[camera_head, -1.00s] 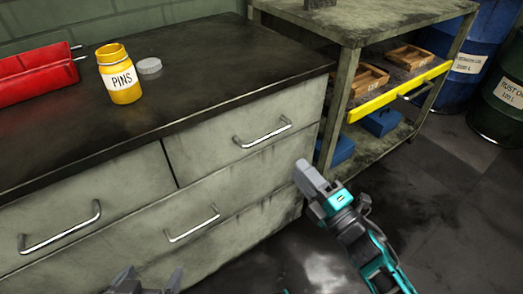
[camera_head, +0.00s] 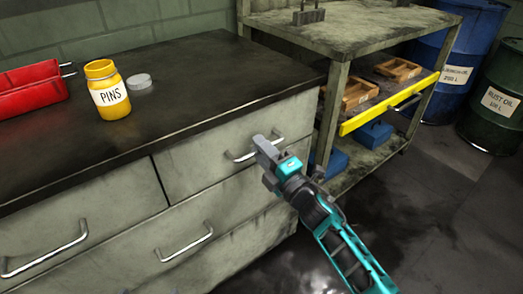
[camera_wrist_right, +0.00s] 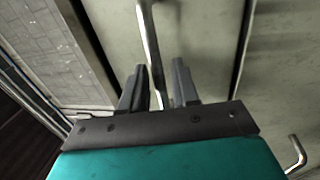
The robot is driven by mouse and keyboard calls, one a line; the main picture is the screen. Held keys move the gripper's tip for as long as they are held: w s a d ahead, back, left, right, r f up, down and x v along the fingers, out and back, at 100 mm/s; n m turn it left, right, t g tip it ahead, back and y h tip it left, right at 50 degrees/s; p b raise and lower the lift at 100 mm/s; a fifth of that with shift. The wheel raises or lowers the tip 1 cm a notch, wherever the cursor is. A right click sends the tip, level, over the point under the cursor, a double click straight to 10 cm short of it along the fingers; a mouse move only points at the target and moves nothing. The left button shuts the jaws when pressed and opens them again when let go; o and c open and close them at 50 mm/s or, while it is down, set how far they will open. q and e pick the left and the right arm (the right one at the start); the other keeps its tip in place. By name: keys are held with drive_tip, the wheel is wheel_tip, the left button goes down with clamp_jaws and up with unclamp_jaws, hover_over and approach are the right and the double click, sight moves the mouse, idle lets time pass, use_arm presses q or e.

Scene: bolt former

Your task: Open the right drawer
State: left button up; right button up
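The right drawer (camera_head: 198,160) is the grey upper drawer at the right end of the cabinet, and it looks shut. Its metal bar handle (camera_head: 240,157) is partly hidden behind my right gripper (camera_head: 263,152). In the right wrist view the handle (camera_wrist_right: 149,45) runs down between the two fingers of the right gripper (camera_wrist_right: 158,88). The fingers are apart, one on each side of the bar, with a gap visible on the right side. My left gripper is not in view.
A yellow PINS jar (camera_head: 107,92), a grey lid (camera_head: 139,81) and a red tray (camera_head: 32,88) stand on the dark worktop (camera_head: 190,85). Floor is open in front.

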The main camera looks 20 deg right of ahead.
drive_tip(key=shift+w, duration=0.1)
drive_tip(key=shift+c, duration=0.4)
clamp_jaws()
